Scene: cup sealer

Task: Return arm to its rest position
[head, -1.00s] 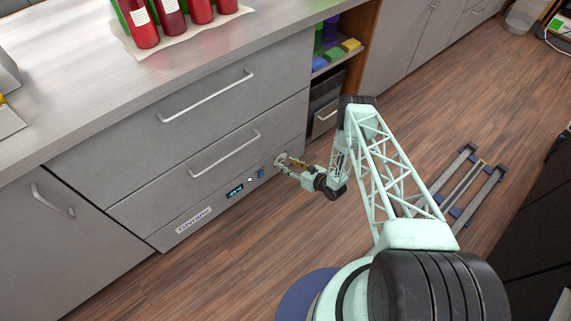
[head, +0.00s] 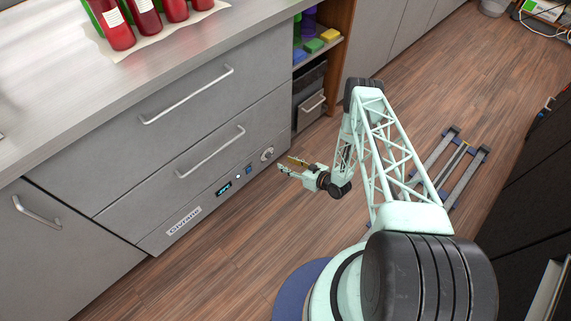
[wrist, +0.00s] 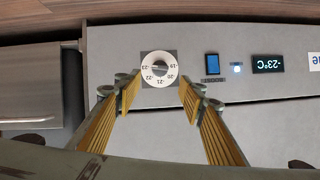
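My gripper (head: 287,166) is open and empty, held out from the front of the grey drawer unit, with a gap of floor between it and the control panel. In the wrist view its two yellow-padded fingers (wrist: 160,92) are spread apart, with the white dial (wrist: 159,69) in line between them but farther off. The dial also shows in the head view (head: 267,153), uncovered. The panel display (wrist: 268,64) reads -23°C in the wrist view, upside down.
Two drawer handles (head: 187,96) stick out above the panel. An open shelf (head: 318,50) with coloured blocks stands beyond the unit. Red bottles (head: 146,18) stand on the counter. A grey rail-like frame (head: 449,168) lies on the wooden floor at right. Floor around my gripper is clear.

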